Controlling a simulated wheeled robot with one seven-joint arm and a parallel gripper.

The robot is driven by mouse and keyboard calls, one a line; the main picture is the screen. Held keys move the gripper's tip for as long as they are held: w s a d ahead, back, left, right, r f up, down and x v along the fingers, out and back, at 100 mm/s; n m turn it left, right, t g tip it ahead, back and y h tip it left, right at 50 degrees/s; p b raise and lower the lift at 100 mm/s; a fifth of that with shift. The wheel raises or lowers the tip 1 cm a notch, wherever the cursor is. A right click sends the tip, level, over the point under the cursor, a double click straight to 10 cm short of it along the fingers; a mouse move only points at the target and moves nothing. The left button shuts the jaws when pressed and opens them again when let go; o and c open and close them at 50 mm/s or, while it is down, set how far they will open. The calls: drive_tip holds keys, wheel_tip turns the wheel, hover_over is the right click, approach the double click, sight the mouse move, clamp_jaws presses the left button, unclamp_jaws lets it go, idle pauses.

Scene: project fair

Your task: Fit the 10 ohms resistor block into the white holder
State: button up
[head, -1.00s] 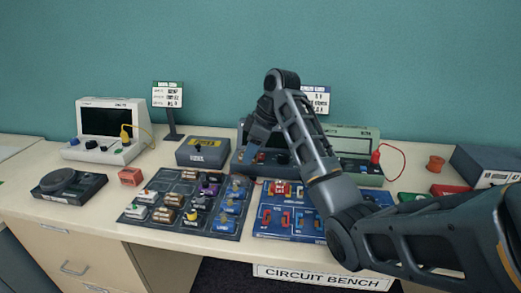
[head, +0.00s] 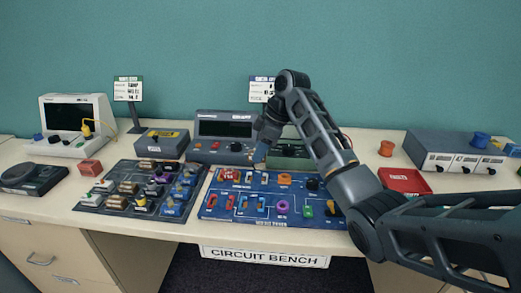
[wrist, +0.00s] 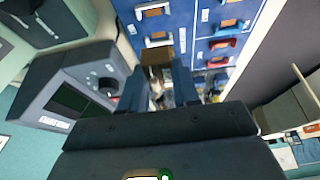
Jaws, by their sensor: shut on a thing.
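My gripper (wrist: 158,82) is shut on a brown block (wrist: 157,57), probably the resistor block; its label cannot be read. In the head view my gripper (head: 259,155) is over the back part of the blue circuit board (head: 222,205), and the held block is not clear there. A white holder (wrist: 153,10) shows at the top, past the held block. Whether the block touches the board cannot be told.
A dark mat (head: 120,205) with several component blocks lies left of the board. A grey meter (head: 222,128) stands behind it, close to the gripper in the wrist view. A red tray (head: 404,182) and a grey box (head: 450,152) stand at the right.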

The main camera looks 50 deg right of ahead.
drive_tip(key=b, duration=0.3)
hover_over(254, 179)
drive_tip(key=s+d, duration=0.1)
drive_tip(key=shift+s+f, duration=0.15)
drive_tip(key=shift+f, duration=2.85)
drive_tip(key=shift+p, duration=0.65)
drive_tip(key=shift+f+b, duration=0.3)
drive_tip(key=shift+f, duration=0.35)
idle(0.4)
drive_tip(key=o, duration=1.1)
drive_tip(key=shift+o, duration=0.6)
drive_tip(key=o, duration=0.4)
